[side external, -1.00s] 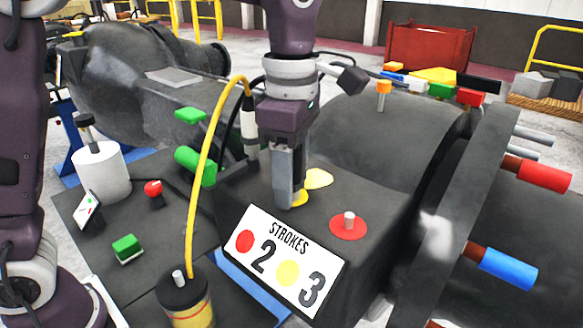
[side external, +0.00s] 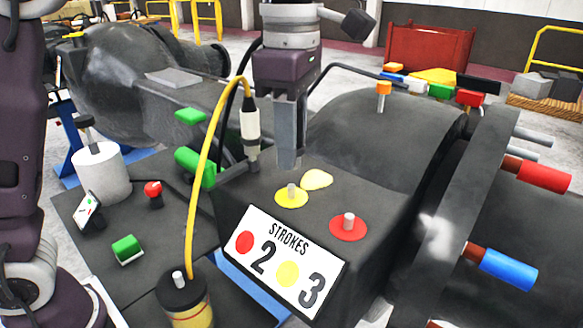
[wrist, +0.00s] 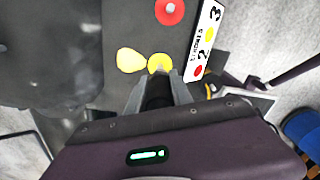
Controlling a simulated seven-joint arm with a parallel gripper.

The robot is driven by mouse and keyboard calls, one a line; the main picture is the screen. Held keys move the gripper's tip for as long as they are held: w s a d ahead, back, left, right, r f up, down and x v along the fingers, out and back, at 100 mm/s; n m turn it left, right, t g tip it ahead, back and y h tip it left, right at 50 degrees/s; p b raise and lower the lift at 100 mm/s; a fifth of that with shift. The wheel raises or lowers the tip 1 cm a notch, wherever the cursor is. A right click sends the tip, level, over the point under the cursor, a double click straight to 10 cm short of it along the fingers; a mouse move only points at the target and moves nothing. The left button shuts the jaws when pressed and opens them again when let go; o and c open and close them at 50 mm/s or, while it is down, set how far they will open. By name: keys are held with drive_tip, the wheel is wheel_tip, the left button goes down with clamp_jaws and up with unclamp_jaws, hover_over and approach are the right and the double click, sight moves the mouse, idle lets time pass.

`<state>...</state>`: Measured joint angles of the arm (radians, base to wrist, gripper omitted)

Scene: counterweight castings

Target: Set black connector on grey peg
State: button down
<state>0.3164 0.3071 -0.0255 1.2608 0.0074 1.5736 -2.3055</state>
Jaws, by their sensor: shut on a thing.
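My gripper (side external: 288,160) is above the dark block, just behind the yellow disc. In the wrist view, its fingers (wrist: 158,82) are shut on a dark piece, apparently the black connector (wrist: 158,95); the fingers hide most of it in the side view. A grey peg (side external: 291,190) stands upright in the yellow disc (side external: 281,200), clear of the fingertips. A second grey peg (side external: 349,219) stands in the red disc (side external: 338,233). A third (side external: 178,277) is on the canister's dark lid.
A white-and-black fitting (side external: 249,125) on a yellow hose (side external: 204,160) stands left of my gripper. A pale yellow lump (side external: 317,179) lies beside the yellow disc. The STROKES sign (side external: 282,262) fronts the block. A large drum (side external: 390,140) rises at right.

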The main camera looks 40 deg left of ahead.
wheel_tip(320, 180, up, 3)
drive_tip(key=shift+r, duration=0.2)
drive_tip(key=shift+w+a+r+m, duration=0.1)
drive_tip(key=shift+w+r+m, duration=0.1)
drive_tip(key=shift+r+m, duration=0.1)
drive_tip(key=w+a+f+m, duration=0.1)
drive_tip(key=w+a+m, duration=0.1)
drive_tip(key=a+m, duration=0.1)
drive_tip(key=w+a+f+m, duration=0.1)
drive_tip(key=w+a+m, duration=0.1)
drive_tip(key=m, duration=0.3)
drive_tip(key=w+a+f+m, duration=0.1)
drive_tip(key=w+a+m, duration=0.1)
drive_tip(key=m, duration=0.3)
drive_tip(key=shift+w+a+f, duration=0.15)
drive_tip(key=shift+w+a, duration=0.05)
drive_tip(key=shift+a, duration=0.2)
drive_tip(key=shift+w+a+f, duration=0.15)
drive_tip(key=shift+w+a, duration=0.05)
drive_tip(key=shift+a, duration=0.2)
drive_tip(key=s+a+f+m, duration=0.2)
drive_tip(key=s+a+m, duration=0.1)
drive_tip(key=a+m, duration=0.55)
drive_tip(key=s+a+f+n, duration=0.4)
drive_tip(key=f+n, duration=0.3)
drive_tip(key=n, duration=0.7)
drive_tip(key=s+a+f+n, duration=0.5)
drive_tip(key=f+n, duration=0.3)
drive_tip(key=n, duration=0.6)
drive_tip(key=shift+s, duration=0.35)
